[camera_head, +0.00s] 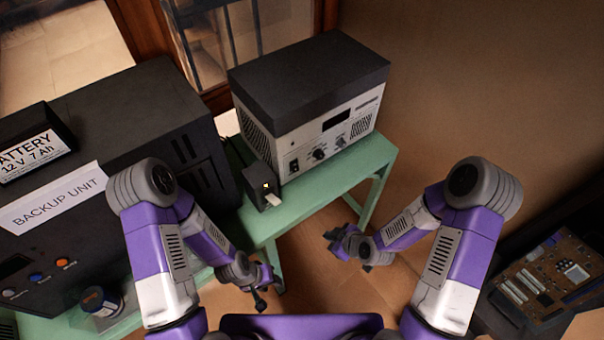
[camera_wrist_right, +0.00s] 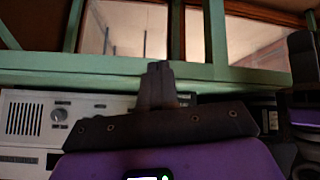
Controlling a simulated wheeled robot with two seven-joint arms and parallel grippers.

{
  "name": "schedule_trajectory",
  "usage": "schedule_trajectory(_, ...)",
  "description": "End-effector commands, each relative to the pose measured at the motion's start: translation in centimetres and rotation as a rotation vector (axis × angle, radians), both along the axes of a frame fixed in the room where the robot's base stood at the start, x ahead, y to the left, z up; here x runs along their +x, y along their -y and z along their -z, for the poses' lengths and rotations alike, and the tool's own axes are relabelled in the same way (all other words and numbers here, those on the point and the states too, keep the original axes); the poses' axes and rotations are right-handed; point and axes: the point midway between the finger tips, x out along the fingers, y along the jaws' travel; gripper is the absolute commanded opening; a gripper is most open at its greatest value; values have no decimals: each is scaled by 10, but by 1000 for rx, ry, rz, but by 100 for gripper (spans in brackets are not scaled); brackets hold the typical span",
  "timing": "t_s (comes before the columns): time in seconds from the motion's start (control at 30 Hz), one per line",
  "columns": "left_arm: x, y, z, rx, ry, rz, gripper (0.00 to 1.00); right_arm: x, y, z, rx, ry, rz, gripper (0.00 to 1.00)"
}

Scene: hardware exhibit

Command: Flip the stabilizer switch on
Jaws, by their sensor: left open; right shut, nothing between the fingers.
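The stabilizer, taken to be the grey-white box with a black top (camera_head: 312,95), stands on a green table. Its front panel has a small dark display, two knobs and a black rocker switch (camera_head: 294,166) at the lower left. The switch's position is too small to tell. My left gripper (camera_head: 268,290) is open and empty, low in front of the table and apart from the box. My right gripper (camera_head: 333,243) is shut and empty, below and in front of the panel, touching nothing. Its closed fingers show in the right wrist view (camera_wrist_right: 158,85).
The green table edge (camera_head: 330,192) lies in front. A circuit board (camera_head: 550,275) is at lower right.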

Motion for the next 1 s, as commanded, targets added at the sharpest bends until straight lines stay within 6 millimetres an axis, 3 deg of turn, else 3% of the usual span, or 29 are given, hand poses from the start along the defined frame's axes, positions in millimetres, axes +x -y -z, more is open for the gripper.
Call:
schedule_trajectory(0.2, 0, 0, 2, 0, 0, 0, 43, 51, -4, -61, -279, 559, -403, 0)
schedule_trajectory(0.43, 0, 0, 2, 0, 0, 0, 43, 74, -9, -107, -531, 933, -626, 0)
schedule_trajectory(0.6, 0, 0, 2, 0, 0, 0, 43, 77, -10, -118, -600, 1022, -675, 0)
schedule_trajectory(1.0, 0, 0, 2, 0, 0, 0, 43, 80, -13, -117, -602, 1024, -678, 0)
